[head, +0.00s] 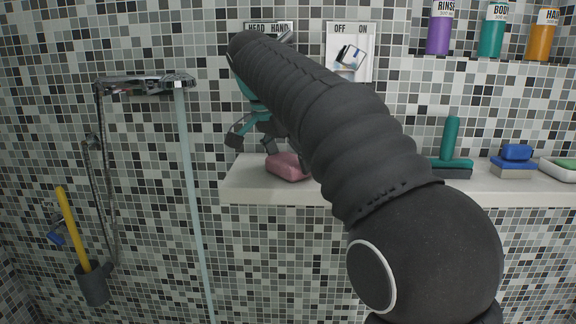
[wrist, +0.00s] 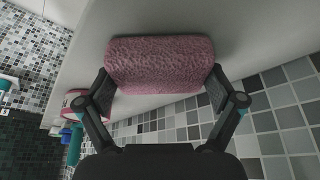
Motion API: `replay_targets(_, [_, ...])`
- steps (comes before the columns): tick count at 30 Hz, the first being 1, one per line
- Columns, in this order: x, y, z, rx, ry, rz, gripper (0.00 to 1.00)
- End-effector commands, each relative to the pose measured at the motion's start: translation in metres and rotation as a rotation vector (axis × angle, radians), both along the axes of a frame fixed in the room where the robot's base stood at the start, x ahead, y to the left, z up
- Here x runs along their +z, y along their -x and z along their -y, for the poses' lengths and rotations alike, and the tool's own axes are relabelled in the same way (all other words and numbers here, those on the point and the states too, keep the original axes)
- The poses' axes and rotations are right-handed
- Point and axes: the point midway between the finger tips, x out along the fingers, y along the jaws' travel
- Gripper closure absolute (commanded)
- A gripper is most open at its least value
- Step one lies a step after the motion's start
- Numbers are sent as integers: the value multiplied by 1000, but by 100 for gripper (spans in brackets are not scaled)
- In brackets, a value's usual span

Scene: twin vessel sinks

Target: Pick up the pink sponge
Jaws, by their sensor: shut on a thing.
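The pink sponge (head: 287,166) is at the left part of the white shelf (head: 245,184) in the head view, partly behind my arm. It also shows in the wrist view (wrist: 160,62), lying across between my two fingers against the pale shelf surface. My gripper (wrist: 160,80) is shut on the sponge, one finger at each end of it. In the head view my gripper (head: 268,142) reaches down beside the sponge, and my arm hides part of it. I cannot tell whether the sponge is clear of the shelf.
Bottles (head: 490,35) stand on the upper shelf. A glass panel edge (head: 190,180) and a shower rail (head: 145,82) are at left.

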Motion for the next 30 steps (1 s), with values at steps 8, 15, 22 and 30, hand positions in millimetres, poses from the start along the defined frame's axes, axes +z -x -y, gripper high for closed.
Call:
replay_targets(8, [7,-1,0,0,0,0,29])
replay_targets(15, [44,-1,-1,0,-1,2,29])
replay_targets(22, [73,2,52,-6,-1,2,29])
replay_targets(30, [100,4,98,-4,0,0,29])
